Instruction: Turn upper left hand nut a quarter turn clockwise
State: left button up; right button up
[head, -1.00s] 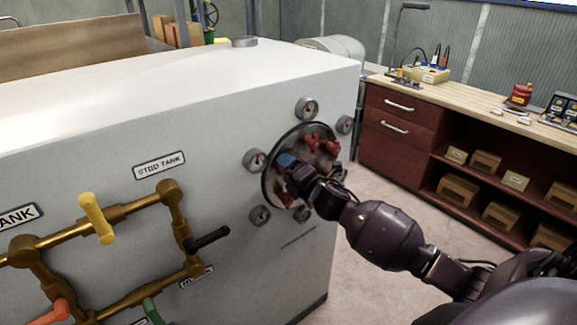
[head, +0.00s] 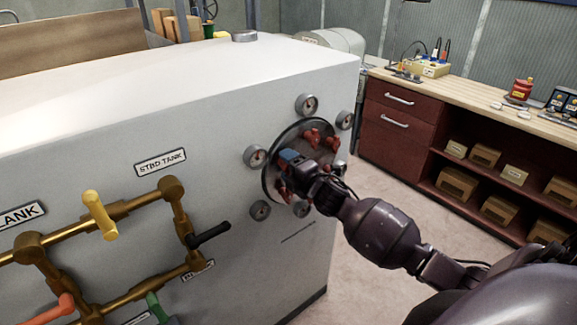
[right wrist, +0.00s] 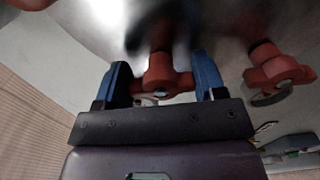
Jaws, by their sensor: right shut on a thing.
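A round grey plate (head: 318,128) with red winged nuts is mounted on the side of the white tank. My right gripper (head: 291,157) is at the plate's upper left part, its blue fingers close to the plate. In the right wrist view, the right gripper (right wrist: 163,82) has a blue finger on each side of a red nut (right wrist: 160,75) and is shut on it. In the head view the gripper largely hides this nut. Other red nuts show at the plate's top (head: 312,137) and lower left (head: 284,192). My left gripper is out of view.
Several round gauges (head: 306,104) ring the plate, some close to my right wrist. Brass pipes (head: 140,207) with coloured handles stand out from the tank at left. A wooden workbench (head: 400,98) with shelves is at right, with bare floor between it and the tank.

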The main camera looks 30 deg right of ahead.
jog(key=o, duration=0.6)
jog(key=shift+o, duration=0.2)
jog(key=shift+s, duration=0.1)
jog(key=s+b, duration=0.1)
jog(key=s, duration=0.9)
jog(key=shift+s+d, duration=0.35)
jog(key=shift+d, duration=0.1)
jog(key=s+a+f+m+g+h, duration=0.1)
jog(key=s+a+f+m+g, duration=0.2)
jog(key=s+f+m, duration=0.6)
jog(key=s+a+f+m+g, duration=0.3)
jog(key=s+a+f+m, duration=0.5)
jog(key=f, duration=0.5)
jog(key=shift+s+f+m+h, duration=0.3)
jog(key=shift+s+m+h, duration=0.1)
jog(key=shift+s+m, duration=0.6)
